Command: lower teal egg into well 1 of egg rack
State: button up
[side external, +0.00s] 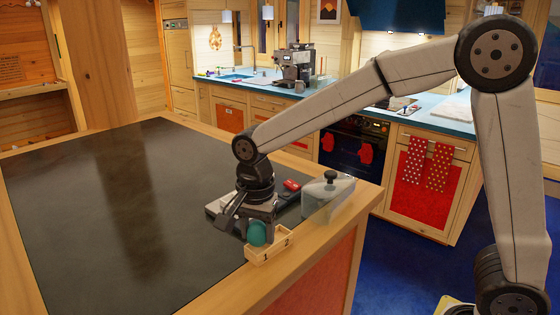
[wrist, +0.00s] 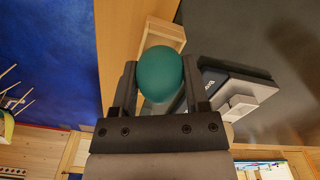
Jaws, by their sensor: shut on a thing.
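The teal egg (side external: 257,233) is held between the fingers of my gripper (side external: 262,218), which points down in the side external view. The egg also shows between the two fingertips in the wrist view (wrist: 160,74). The egg rack (side external: 268,247) is a small light wooden box with the numbers 1 and 2 on it, near the counter edge. The egg is at the rack's left part, on the side marked 1; I cannot tell whether it touches the rack. In the wrist view the rack (wrist: 165,32) lies beyond the egg, which hides part of it.
Behind the gripper lies a grey and black device with a red part (side external: 292,185). A clear cover with a black knob (side external: 331,178) stands to the right of it, near the counter edge. The dark counter top (side external: 100,210) is clear on the left.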

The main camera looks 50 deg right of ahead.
jog(key=shift+f, duration=0.65)
dwell(0.5)
jog(key=o, duration=0.8)
jog(key=shift+r, duration=0.1)
jog(key=shift+r, duration=3.85)
